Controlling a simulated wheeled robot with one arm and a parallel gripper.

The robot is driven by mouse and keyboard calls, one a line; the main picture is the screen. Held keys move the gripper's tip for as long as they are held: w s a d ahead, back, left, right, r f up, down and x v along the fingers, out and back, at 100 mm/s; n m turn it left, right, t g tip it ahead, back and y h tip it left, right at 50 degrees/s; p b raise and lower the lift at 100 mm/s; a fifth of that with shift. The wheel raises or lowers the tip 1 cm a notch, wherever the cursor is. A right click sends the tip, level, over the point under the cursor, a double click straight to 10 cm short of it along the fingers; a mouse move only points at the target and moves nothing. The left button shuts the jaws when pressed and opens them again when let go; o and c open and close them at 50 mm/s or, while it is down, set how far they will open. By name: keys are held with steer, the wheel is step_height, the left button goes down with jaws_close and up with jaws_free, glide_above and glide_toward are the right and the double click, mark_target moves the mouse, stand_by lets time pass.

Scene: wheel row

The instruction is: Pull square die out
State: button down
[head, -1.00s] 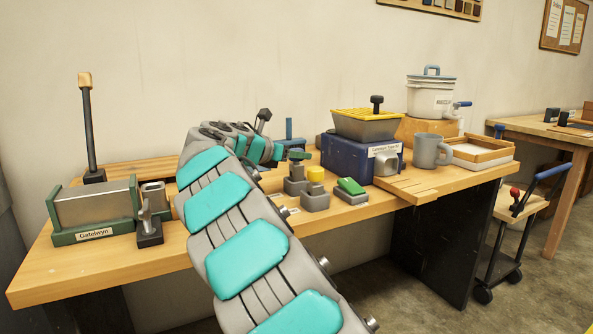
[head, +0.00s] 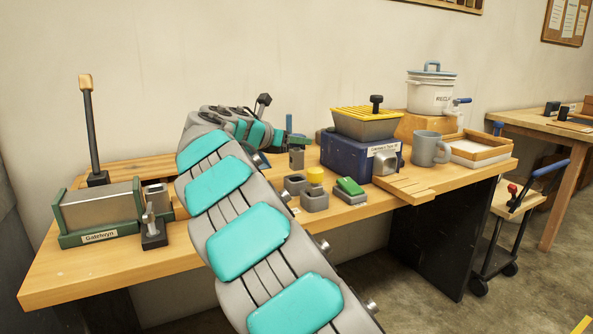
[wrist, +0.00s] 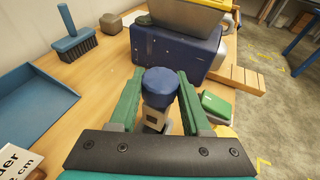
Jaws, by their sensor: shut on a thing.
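My gripper (head: 297,141) is shut on a die (head: 297,159) with a square-sided grey body. In the wrist view, the die's blue cap (wrist: 159,81) sits between the two green fingers of my gripper (wrist: 160,90), with part of its pale body showing beneath. In the head view the die hangs upright above a grey holder block (head: 296,184), apart from it, and the block's opening shows.
Next to the empty holder are blocks with a yellow piece (head: 315,175) and a green piece (head: 348,186). A blue box (head: 345,158) with a hopper (head: 365,122) stands close on the right. A brush (wrist: 75,42) and blue dustpan (wrist: 30,95) lie on the left in the wrist view.

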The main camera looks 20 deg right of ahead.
steer(key=shift+r, duration=2.3)
